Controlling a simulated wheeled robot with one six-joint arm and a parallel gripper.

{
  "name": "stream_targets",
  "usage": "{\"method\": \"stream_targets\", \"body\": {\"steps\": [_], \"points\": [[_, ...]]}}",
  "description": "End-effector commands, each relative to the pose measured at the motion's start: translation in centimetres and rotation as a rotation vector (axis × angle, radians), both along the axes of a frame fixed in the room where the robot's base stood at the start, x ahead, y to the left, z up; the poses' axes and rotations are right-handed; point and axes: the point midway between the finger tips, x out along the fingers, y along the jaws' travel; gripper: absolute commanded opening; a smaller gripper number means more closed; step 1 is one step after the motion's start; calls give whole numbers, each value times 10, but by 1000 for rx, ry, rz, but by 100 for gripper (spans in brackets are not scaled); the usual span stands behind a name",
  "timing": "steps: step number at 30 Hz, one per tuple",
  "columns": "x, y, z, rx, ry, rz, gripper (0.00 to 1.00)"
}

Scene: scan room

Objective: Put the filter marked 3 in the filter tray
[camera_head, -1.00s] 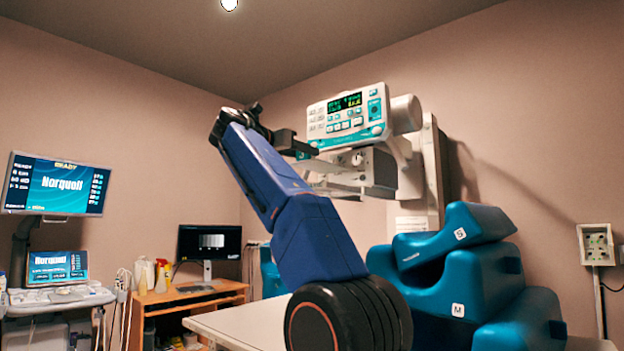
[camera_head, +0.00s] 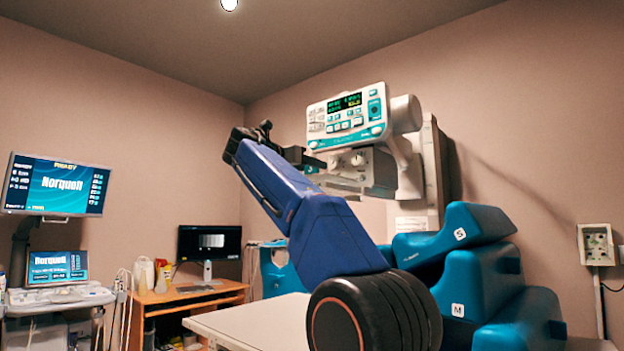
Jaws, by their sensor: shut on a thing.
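My gripper (camera_head: 310,160) is dark and seen from the side, at the end of my blue arm. It is just left of the X-ray tube head's grey collimator box (camera_head: 368,168), under the control panel. It is shut on a thin thing, probably a filter, mostly hidden by the gripper and hard to tell from the pale rails behind. No number 3 can be read. The filter tray seems to be the pale flat frame (camera_head: 340,181) below the collimator's left side. I cannot tell whether the held thing touches it.
The control panel (camera_head: 348,113) hangs close above my gripper. A white table (camera_head: 245,321) lies below my arm. Teal positioning cushions (camera_head: 470,275) are stacked at right. A wooden desk (camera_head: 190,298) with a monitor (camera_head: 209,242) and a console screen (camera_head: 56,185) stand at left.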

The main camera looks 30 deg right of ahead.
Motion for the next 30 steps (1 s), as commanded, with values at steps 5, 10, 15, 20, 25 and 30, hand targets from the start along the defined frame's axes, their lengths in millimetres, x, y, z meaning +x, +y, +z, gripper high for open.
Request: {"method": "stream_targets", "body": {"steps": [5, 10, 15, 20, 25, 30], "points": [[0, 0, -18, -1, 2, 0, 13], [1, -3, -33, 0, 1, 0, 13], [2, -4, -35, 0, 0, 1, 13], [1, -4, -35, 0, 0, 1, 13], [2, -4, -37, 0, 0, 0, 57], [2, -4, -37, 0, 0, 0, 57]]}}
